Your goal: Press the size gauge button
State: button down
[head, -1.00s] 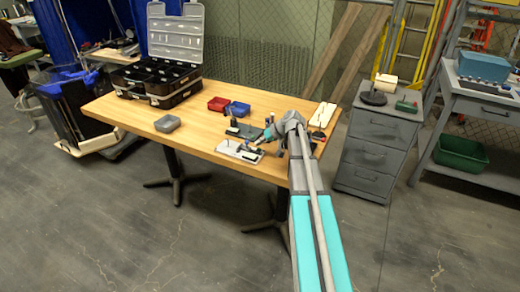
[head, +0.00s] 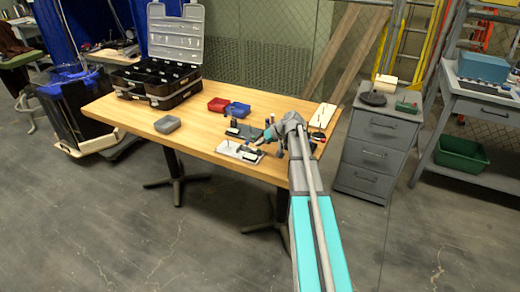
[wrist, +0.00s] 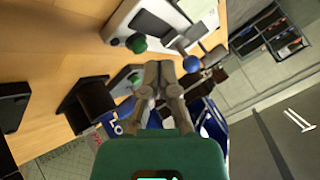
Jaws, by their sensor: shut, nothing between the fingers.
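A white instrument plate (head: 229,149) lies at the front edge of the wooden table, with dark parts on it. In the wrist view, a white panel (wrist: 118,27) carries a black inset, a green knob (wrist: 136,43) and a blue knob (wrist: 191,64). I cannot tell which part is the size gauge button. My gripper (wrist: 160,72) is shut and empty, with its fingertips close below the two knobs. Contact cannot be made out.
On the table (head: 205,128) stand an open toolbox (head: 170,92), a red bin (head: 218,104), a blue bin (head: 238,109) and a grey tray (head: 167,124). A dark-based fixture (head: 237,131) stands behind the white plate. A grey drawer cabinet (head: 375,153) stands right.

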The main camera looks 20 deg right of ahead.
jog(key=shift+f+b, duration=0.65)
dwell(0.8)
jog(key=shift+r, duration=0.2)
jog(key=shift+r+p, duration=0.5)
jog(key=shift+p, duration=0.2)
notch_tip(320, 180, up, 6)
jog(key=p, duration=0.6)
dwell(0.4)
